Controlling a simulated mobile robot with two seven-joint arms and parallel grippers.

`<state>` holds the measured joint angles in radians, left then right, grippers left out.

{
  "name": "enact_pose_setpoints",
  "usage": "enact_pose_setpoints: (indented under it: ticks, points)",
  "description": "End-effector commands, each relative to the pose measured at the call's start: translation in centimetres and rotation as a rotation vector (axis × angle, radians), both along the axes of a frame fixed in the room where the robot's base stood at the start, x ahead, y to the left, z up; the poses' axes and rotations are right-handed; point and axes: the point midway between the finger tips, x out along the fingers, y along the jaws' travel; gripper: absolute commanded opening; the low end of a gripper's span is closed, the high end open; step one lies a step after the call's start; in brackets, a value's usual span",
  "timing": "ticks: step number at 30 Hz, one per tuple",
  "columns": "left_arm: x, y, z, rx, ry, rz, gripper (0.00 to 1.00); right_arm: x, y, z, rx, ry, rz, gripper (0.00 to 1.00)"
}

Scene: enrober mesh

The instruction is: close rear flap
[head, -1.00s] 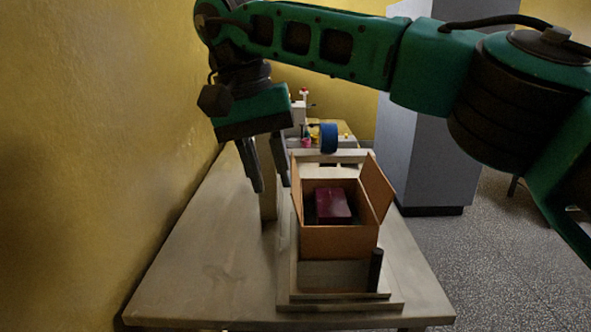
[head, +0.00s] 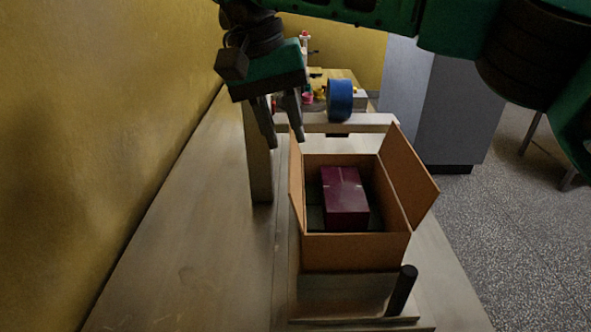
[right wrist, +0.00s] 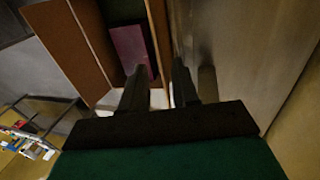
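An open brown cardboard box (head: 355,252) sits on a fixture, with a dark red block (head: 345,198) inside. Its left flap (head: 296,190) and right flap (head: 408,178) stand up, the right one leaning outward. No rear flap stands up at the box's far edge; I cannot make it out there. My right gripper (head: 286,143) is open and empty, at the far left corner of the box, near the left flap's far end. In the right wrist view, its fingers (right wrist: 158,93) are apart, with the box and block beyond them. My left gripper is not in view.
A blue tape roll (head: 340,100) is on the pale crossbar (head: 362,124) behind the box. An upright post (head: 258,165) stands left of the box, a black peg (head: 402,290) at its front right. The table (head: 190,260) is clear at left; a yellow wall bounds it.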

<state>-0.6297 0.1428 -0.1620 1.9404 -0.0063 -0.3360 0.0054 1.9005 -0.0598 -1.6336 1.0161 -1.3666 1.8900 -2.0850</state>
Motion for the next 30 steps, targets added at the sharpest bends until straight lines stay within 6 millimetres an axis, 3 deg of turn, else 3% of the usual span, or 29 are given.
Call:
enact_pose_setpoints:
  ticks: [1, 6, 12, 24, 30]
  points:
    - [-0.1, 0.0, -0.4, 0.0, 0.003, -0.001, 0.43, 0.0, -0.3, -1.4, 0.0, 0.001, 0.001, 0.3]
    - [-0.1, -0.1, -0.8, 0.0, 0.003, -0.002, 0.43, 0.0, -1.1, -4.4, 0.0, 0.0, 0.0, 0.3]
    - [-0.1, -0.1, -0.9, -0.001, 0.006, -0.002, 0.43, 0.0, -1.6, -6.6, 0.001, -0.001, 0.0, 0.3]
    - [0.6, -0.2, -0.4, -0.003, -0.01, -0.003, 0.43, 0.0, -1.8, -7.2, 0.001, -0.001, -0.001, 0.29]
    - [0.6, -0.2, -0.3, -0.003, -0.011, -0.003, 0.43, 0.0, -1.8, -7.2, 0.001, -0.001, -0.001, 0.1]
